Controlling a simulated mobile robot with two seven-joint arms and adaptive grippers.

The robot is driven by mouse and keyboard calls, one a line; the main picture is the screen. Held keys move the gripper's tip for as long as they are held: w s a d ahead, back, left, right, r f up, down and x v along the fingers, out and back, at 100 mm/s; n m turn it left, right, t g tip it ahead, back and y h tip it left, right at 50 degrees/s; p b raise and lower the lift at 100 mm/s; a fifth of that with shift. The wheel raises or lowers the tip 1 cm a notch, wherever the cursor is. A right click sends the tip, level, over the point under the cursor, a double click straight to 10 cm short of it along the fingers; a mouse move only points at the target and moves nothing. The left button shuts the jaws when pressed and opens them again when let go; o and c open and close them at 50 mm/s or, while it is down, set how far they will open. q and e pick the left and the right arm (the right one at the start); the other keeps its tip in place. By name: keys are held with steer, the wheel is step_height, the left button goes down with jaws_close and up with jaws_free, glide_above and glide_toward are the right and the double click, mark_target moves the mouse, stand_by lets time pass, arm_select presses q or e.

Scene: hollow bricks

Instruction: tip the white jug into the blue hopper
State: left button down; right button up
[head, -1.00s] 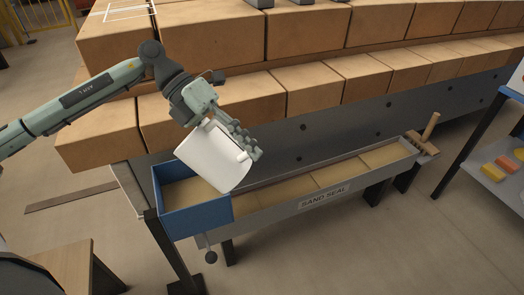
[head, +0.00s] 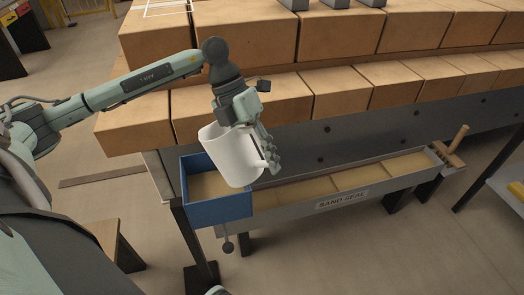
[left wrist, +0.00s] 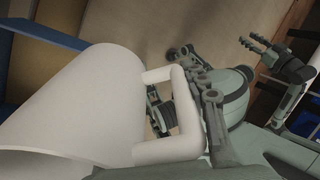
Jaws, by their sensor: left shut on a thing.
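The white jug (head: 232,158) is tilted, its upper end toward the left and its base toward the lower right. It appears over the right side of the blue hopper (head: 222,211); I cannot tell the gap between them. My left gripper (head: 268,158) is shut on the jug's handle, on its right side. The jug (left wrist: 75,105) and its handle fill much of the left wrist view, with a blue edge of the hopper (left wrist: 45,33) at upper left. The jug's inside is hidden. My right gripper (left wrist: 269,37) shows in the left wrist view, fingers apart and empty.
The hopper has a sandy floor and joins a long grey trough (head: 340,200) labelled SAND SEAL. A wooden-handled tool (head: 455,145) rests at the trough's far end. Rows of large bricks (head: 240,105) stand behind. A wooden stool (head: 120,245) is at lower left.

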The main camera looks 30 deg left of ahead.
mark_target(255, 160)
arm_select(q)
steer(key=f+y, duration=0.1)
steer(key=y+p, duration=0.1)
steer(key=y, duration=0.1)
steer(key=shift+a+f, duration=0.3)
steer(key=shift+f, duration=0.1)
steer(key=shift+s+a+f+g+y+p, duration=0.1)
steer(key=shift+a+f+g+y+p, duration=0.1)
steer(key=shift+f+y, duration=0.3)
steer(key=shift+a+f+g+y+p, duration=0.1)
steer(key=shift+a+f+y+p, duration=0.1)
steer(key=shift+f+y, duration=0.3)
arm_select(e)
steer(key=shift+w+a+f, duration=0.1)
steer(key=shift+w+f, duration=0.05)
steer(key=shift+f, duration=1)
steer(key=shift+w+f, duration=0.1)
steer(key=shift+f, duration=1.05)
arm_select(q)
steer(key=shift+r, duration=0.1)
